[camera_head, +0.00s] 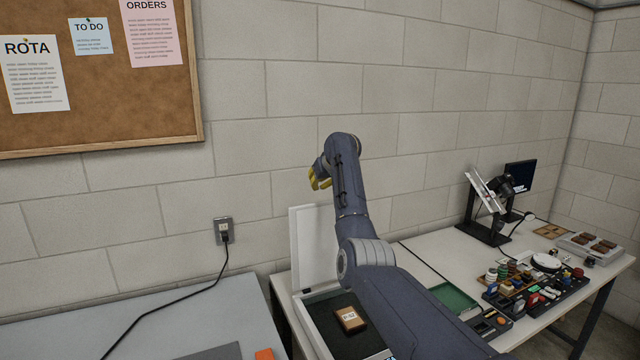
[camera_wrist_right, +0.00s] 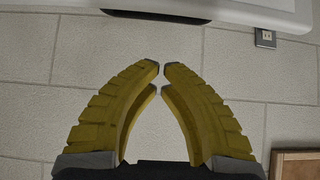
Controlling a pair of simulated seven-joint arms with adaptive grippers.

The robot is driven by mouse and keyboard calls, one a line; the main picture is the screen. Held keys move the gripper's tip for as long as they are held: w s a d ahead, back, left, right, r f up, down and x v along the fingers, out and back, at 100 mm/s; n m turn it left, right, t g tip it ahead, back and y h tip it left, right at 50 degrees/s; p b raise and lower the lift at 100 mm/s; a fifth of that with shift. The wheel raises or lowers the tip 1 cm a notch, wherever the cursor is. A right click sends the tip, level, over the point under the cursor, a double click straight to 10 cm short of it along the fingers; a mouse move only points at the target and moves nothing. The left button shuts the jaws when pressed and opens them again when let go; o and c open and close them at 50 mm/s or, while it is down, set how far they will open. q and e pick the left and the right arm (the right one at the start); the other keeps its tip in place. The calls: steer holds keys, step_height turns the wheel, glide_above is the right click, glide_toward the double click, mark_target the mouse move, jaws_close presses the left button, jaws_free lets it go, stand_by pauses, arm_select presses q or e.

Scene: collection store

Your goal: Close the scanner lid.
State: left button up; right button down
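The scanner lid (camera_head: 313,245) is a white panel standing upright at the back of the scanner, near the wall. The scanner base (camera_head: 374,353) below it is open, with a dark bed showing. A small brown labelled item (camera_head: 350,319) lies on that bed. My right gripper (camera_head: 318,181), with yellow fingers, is above the lid's top edge and apart from it; my right arm hides the scanner's right side. In the right wrist view its fingertips (camera_wrist_right: 160,68) are together with nothing between them. A white edge there (camera_wrist_right: 230,10) appears to be the lid. My left gripper is out of view.
A green tray (camera_head: 453,298) and holders of small coloured items (camera_head: 530,290) stand right of my arm. Farther right are a black stand with a tilted panel (camera_head: 485,190) and a screen (camera_head: 520,176). A grey table (camera_head: 190,320) at left has a cable to a wall socket (camera_head: 223,231).

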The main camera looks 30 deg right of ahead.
steer(key=x, duration=0.6)
steer(key=shift+w+f, duration=0.2)
steer(key=shift+f, duration=0.1)
steer(key=shift+s, duration=0.15)
steer(key=shift+s+a+f, duration=0.15)
steer(key=shift+s, duration=0.65)
steer(key=shift+s+a+f, duration=0.1)
steer(key=shift+s+f, duration=0.05)
steer(key=shift+s, duration=0.7)
steer(key=shift+s, duration=0.1)
